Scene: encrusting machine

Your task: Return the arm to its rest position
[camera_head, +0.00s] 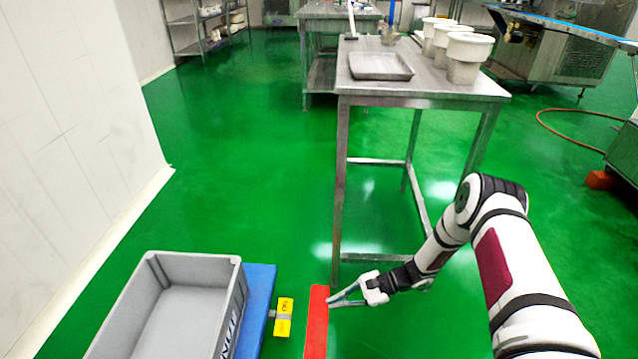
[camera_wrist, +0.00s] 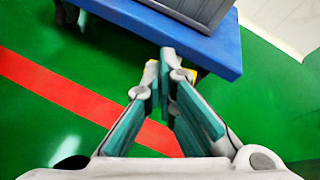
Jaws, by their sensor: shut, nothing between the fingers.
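My gripper (camera_head: 345,297) is at the end of my arm, which reaches in from the lower right in the head view. It is shut and empty, its fingertips over the red strip (camera_head: 316,325). In the wrist view the fingers of my gripper (camera_wrist: 164,62) meet at their tips near the edge of a blue platform (camera_wrist: 215,52). A small yellow part (camera_head: 284,316) at the platform's side lies just left of the red strip. In the wrist view the fingers mostly hide it.
A grey crate (camera_head: 152,262) stands on the blue platform at the lower left. A steel table (camera_head: 425,86) with a tray (camera_head: 380,66) and white buckets (camera_head: 463,58) stands ahead, close to my arm. A white wall (camera_head: 75,130) is on the left. Green floor between wall and table is clear.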

